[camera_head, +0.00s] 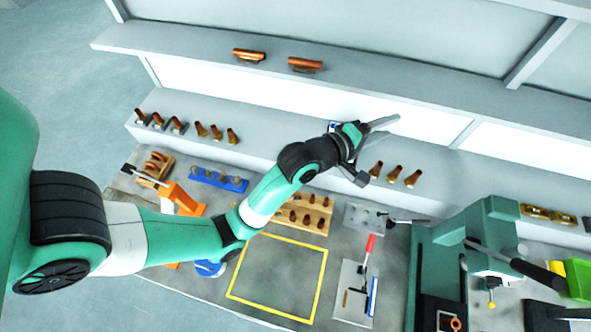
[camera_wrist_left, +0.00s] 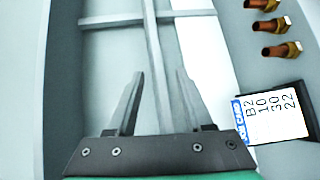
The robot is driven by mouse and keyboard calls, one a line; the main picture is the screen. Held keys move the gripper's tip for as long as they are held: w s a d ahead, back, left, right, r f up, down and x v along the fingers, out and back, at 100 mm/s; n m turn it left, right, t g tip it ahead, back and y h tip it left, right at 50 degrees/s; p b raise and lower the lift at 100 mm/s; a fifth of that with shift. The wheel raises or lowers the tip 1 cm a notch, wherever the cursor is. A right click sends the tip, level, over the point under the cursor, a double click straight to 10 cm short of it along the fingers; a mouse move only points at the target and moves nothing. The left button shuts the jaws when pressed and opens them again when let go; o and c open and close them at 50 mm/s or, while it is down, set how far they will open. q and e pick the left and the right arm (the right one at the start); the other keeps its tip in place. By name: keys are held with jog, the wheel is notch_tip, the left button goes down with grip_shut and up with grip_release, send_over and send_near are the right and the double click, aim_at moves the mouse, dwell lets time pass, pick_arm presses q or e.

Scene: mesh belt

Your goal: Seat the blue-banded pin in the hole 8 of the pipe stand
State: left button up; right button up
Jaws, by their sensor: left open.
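My left gripper (camera_head: 392,126) is open and empty, high over the back shelf, its fingers pointing right. In the left wrist view its two fingers (camera_wrist_left: 158,75) stand apart with nothing between them. A wooden stand (camera_head: 327,207) with several brown pins in it is on the bench, partly hidden behind my left arm. A blue rack (camera_head: 202,176) with several upright pieces is to its left. I cannot tell which is the pipe stand. No blue band shows on any pin, and hole numbers are too small to read. My right gripper is not in view.
Brass-and-copper fittings (camera_head: 395,174) stand on the shelf right of the gripper; some also show in the left wrist view (camera_wrist_left: 268,26). A job card (camera_wrist_left: 270,117) stands close by. A green press (camera_head: 450,240) is at right. The yellow-outlined area (camera_head: 233,290) is clear.

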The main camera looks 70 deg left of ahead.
pick_arm(q)
jog(key=s+a+f+n+g+p, duration=0.35)
jog(key=s+f, duration=0.25)
jog(key=f, duration=0.4)
jog(key=n+g+p, duration=0.4)
jog(key=n+g, duration=0.3)
jog(key=n, duration=0.1)
send_near(293, 199)
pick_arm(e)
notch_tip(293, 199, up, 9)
pick_arm(q)
jog(key=shift+m, duration=0.35)
jog(key=b+x, duration=0.6)
jog(key=x, duration=0.3)
jog(key=shift+s, duration=0.1)
grip_shut()
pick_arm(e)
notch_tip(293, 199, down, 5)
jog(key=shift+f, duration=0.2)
